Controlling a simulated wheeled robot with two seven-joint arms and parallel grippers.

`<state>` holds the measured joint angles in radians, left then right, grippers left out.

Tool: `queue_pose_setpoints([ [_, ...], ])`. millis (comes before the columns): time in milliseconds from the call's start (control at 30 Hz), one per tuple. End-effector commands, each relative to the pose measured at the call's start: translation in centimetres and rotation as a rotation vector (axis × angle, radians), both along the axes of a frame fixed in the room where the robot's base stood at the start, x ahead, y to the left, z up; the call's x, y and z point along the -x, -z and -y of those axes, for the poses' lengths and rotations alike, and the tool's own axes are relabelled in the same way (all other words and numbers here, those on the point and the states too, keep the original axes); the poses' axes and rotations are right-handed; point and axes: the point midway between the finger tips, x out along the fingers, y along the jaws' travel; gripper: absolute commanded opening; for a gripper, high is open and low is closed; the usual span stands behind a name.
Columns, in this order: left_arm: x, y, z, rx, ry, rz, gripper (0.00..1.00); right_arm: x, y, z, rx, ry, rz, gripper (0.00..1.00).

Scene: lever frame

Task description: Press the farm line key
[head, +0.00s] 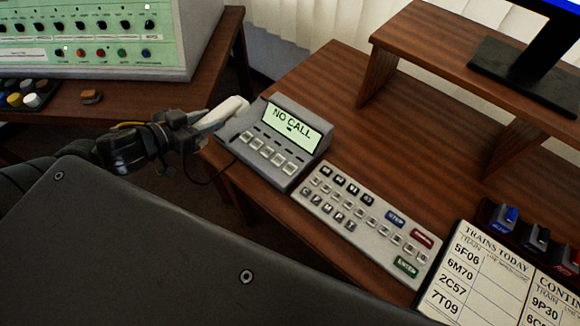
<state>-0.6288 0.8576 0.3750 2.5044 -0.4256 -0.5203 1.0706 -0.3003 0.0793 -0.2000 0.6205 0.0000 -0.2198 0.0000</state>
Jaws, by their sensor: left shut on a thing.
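The grey telephone unit (285,155) stands on the wooden desk with its display (291,127) reading "NO CALL". Below the display is a slanting row of several pale square keys (270,155). Small dark labels sit above them, too small to read, so I cannot tell which is the farm line key. A white handset (222,113) is at the unit's left side. My left gripper (198,127) is at the handset's near left end, shut on it. I cannot tell whether the handset rests on the unit or is lifted. My right gripper is out of view.
A keypad panel (355,222) lies right of the telephone. A train list board (480,285) and coloured blocks (510,216) are at the lower right. A raised wooden shelf (440,50) bears a monitor stand (520,75). A green control panel (100,40) stands upper left. Bare desk lies behind the telephone.

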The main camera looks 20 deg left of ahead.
Motion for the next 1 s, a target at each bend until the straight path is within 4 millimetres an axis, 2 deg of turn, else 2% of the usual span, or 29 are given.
queue_pose_setpoints([
  [33, -0.01, -0.05, 0.0, 0.0, 0.0, 0.001, 0.07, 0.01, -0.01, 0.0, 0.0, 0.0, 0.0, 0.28],
  [267, -0.01, -0.04, 0.0, 0.0, 0.0, 0.001, 0.07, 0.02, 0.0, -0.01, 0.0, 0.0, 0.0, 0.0],
  [1000, -0.01, -0.05, 0.0, 0.0, 0.0, 0.001, 0.07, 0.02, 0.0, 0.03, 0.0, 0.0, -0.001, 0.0],
])
